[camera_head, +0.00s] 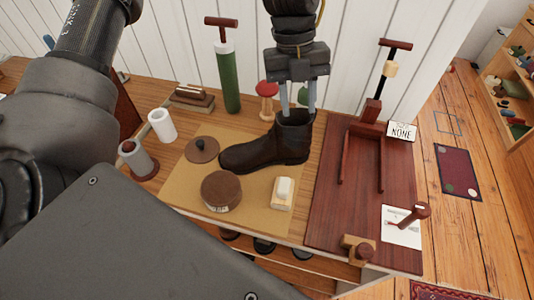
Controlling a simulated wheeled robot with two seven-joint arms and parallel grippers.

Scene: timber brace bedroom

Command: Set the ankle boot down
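The dark brown ankle boot (270,147) is upright over the tan mat (180,186) on the wooden bench, its toe pointing left. My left gripper (298,108) comes down from above, with its two pale fingers at the boot's top opening. It looks shut on the boot's upper shaft; the fingertips are partly hidden by the leather. The sole is at or very near the mat; I cannot tell whether it touches. My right gripper is not in view.
A dark red board with a U-shaped frame (345,160) lies right of the boot. A red-topped stand (267,92) and a green cylinder (228,82) stand behind.

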